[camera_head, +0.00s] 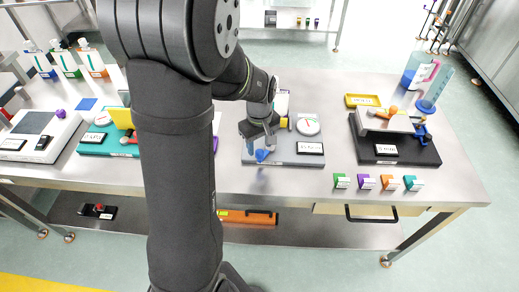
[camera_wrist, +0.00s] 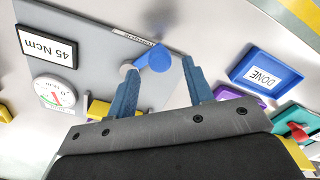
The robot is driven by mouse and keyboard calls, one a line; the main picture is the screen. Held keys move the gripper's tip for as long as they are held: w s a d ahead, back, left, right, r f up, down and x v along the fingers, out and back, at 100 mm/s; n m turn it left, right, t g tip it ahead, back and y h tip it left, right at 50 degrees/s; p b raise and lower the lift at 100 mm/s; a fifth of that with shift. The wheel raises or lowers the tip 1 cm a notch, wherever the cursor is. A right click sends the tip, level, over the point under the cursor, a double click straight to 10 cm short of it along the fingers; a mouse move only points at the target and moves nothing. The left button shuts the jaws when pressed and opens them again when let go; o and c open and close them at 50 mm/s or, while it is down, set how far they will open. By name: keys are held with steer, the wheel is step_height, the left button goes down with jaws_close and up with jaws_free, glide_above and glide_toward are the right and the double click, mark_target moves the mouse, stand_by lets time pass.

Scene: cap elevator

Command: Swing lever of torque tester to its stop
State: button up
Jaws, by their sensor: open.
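The torque tester is a grey plate (camera_head: 284,158) on the table, with a round white dial (camera_head: 307,127) and a black-framed label. In the wrist view the dial (camera_wrist: 55,92) has a red needle, and the label (camera_wrist: 47,48) reads 45 Ncm. My gripper (camera_head: 261,146) is low over the plate's left part. Its blue fingers (camera_wrist: 160,66) are open on either side of the blue part; contact cannot be told.
A blue DONE tray (camera_wrist: 266,78) lies right of the plate in the wrist view. In the head view, a black station (camera_head: 395,148) stands to the right and a teal one (camera_head: 95,146) to the left. Small coloured blocks line the front right edge.

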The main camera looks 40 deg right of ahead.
mark_target(259, 151)
steer(key=shift+f, duration=1.55)
jaws_close()
